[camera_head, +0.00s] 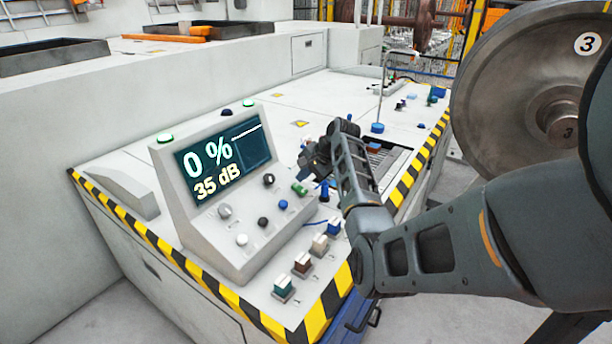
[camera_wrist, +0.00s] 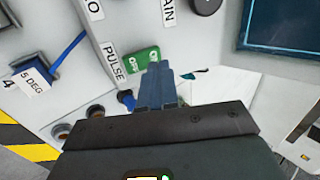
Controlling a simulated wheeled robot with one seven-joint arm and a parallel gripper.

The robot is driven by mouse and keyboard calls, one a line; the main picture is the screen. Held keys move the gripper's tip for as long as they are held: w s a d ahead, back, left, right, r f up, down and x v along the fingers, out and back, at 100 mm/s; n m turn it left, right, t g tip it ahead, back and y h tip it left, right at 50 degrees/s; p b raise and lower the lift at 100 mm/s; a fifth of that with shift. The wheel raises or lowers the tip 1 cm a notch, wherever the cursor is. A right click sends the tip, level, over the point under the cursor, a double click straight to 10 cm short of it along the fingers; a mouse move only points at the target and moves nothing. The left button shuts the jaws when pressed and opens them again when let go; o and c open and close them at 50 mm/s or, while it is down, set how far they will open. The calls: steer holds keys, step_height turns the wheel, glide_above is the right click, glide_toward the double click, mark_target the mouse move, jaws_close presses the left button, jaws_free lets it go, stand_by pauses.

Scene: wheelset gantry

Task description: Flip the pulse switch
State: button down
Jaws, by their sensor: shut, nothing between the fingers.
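The pulse switch is a green rocker (camera_wrist: 141,60) with white lettering, beside a PULSE label on the grey console panel. It also shows in the head view as a small green piece (camera_head: 299,189) at the panel's right side. My gripper (camera_wrist: 157,72) is shut and empty. In the wrist view its fingertips overlap the lower right edge of the switch. I cannot tell whether they touch it. In the head view my gripper (camera_head: 310,163) is just above and beside the switch, partly hidden by its own wrist.
The console's screen (camera_head: 222,158) reads 0 % and 35 dB. Several knobs, such as a black one (camera_head: 268,179), share the panel. Labelled blocks (camera_head: 302,263) stand along the striped front edge. A large metal wheel (camera_head: 530,90) is close behind my arm on the right.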

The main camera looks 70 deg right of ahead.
step_height(320, 180, up, 11)
steer(key=s+b, duration=0.1)
steer(key=s, duration=0.1)
steer(key=shift+s+b, duration=0.3)
steer(key=shift+b, duration=0.05)
steer(key=shift+s+a+f, duration=0.1)
